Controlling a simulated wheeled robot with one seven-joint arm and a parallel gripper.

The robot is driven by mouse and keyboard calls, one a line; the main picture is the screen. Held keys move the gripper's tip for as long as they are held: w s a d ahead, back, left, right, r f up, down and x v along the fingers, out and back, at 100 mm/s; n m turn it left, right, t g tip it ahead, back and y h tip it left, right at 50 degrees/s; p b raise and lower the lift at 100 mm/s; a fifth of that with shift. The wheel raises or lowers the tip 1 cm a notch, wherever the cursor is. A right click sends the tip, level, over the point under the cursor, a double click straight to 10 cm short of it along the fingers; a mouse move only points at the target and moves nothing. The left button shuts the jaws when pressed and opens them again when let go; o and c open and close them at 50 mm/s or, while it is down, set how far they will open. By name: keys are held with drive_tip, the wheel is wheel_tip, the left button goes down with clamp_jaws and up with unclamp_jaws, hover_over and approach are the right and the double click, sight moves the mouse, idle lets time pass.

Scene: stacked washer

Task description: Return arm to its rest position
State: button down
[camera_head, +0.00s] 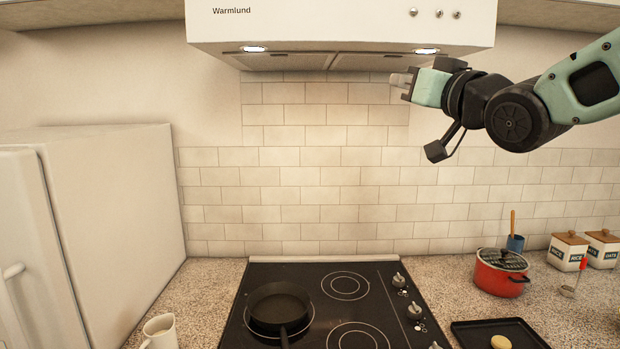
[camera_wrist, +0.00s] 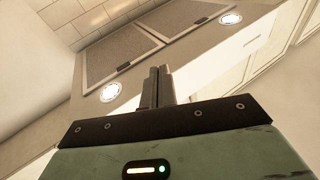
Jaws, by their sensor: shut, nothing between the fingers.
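My gripper (camera_head: 401,83) is raised at the upper right of the head view, with its fingers pointing left, in front of the tiled wall and just below the white range hood (camera_head: 340,22). My green and black arm reaches in from the right edge. In the wrist view, my gripper (camera_wrist: 158,72) shows its two fingers together, shut with nothing between them. The underside of the hood (camera_wrist: 120,55), with its filter panels and two lit lamps, fills the background there.
Below is a black cooktop (camera_head: 390,290) with a dark pan (camera_head: 279,305) on it. A white mug (camera_head: 160,332) and fridge (camera_head: 110,210) are left.

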drive_tip(key=s+a+f+g+h+b, duration=0.1)
drive_tip(key=s+a+f+g, duration=0.2)
drive_tip(key=f, duration=0.6)
drive_tip(key=s+a+f+n+g+h, duration=0.1)
drive_tip(key=s+f+g, duration=0.35)
drive_tip(key=f, duration=0.55)
drive_tip(key=s+a+f+g+h+b, duration=0.1)
drive_tip(key=s+a+f+g+h, duration=0.15)
drive_tip(key=s+f, duration=0.45)
drive_tip(key=s+d+f+n+g+h+b, duration=0.1)
drive_tip(key=s+d+f+n+g+h, duration=0.2)
drive_tip(key=s+f+g, duration=0.5)
drive_tip(key=s+d+f, duration=0.1)
drive_tip(key=s+f, duration=0.5)
drive_tip(key=s, duration=0.4)
drive_tip(key=shift+f+g, duration=0.3)
